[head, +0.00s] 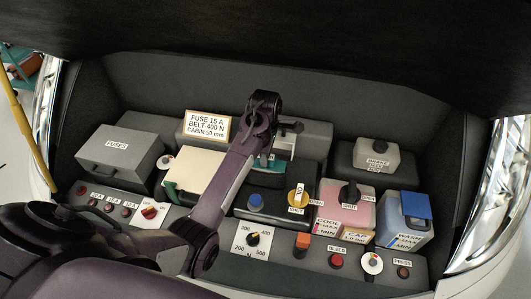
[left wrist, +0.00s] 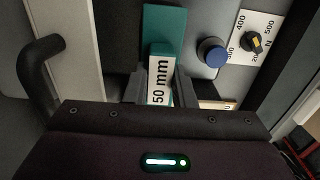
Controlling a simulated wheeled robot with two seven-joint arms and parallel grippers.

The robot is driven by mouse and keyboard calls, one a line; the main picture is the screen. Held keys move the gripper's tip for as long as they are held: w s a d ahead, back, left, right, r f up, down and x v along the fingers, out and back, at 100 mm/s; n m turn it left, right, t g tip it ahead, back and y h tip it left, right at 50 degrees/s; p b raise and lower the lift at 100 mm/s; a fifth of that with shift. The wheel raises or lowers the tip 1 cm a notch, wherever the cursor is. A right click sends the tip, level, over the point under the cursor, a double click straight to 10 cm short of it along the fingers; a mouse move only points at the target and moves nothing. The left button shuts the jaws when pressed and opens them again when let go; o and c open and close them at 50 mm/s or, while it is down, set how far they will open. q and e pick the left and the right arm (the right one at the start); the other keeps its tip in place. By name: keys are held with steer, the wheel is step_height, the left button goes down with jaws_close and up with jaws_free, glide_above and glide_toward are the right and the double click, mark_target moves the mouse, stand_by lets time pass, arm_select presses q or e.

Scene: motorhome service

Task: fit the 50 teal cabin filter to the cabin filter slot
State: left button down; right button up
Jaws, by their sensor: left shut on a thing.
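The teal cabin filter (left wrist: 165,30) carries a white "50 mm" label and sits between the fingers of my left gripper (left wrist: 159,90) in the left wrist view. In the head view only a small teal part of the filter (head: 264,161) shows below my left gripper (head: 283,142), over the middle of the bay. My left gripper is shut on the filter. I cannot make out the cabin filter slot; the arm and filter hide that area, and I cannot tell whether the filter touches it. My right gripper is not in view.
A sign (head: 207,125) reads "CABIN 50 mm". The grey fuse box (head: 120,153) and a cream cover (head: 192,170) stand left. A dark hood hangs above.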

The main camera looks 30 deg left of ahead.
arm_select(q)
steer(key=shift+f, duration=0.7)
steer(key=shift+f, duration=0.1)
steer(key=c, duration=1.1)
jaws_free()
steer(key=shift+c, duration=0.2)
steer(key=shift+r+b, duration=0.25)
steer(key=shift+b, duration=0.05)
step_height(320, 180, up, 4)
steer(key=shift+w+b, duration=0.1)
steer(key=shift+b, duration=0.7)
step_height(320, 180, up, 3)
steer(key=shift+f+p, duration=0.15)
steer(key=shift+p, duration=0.3)
steer(key=shift+r, duration=0.35)
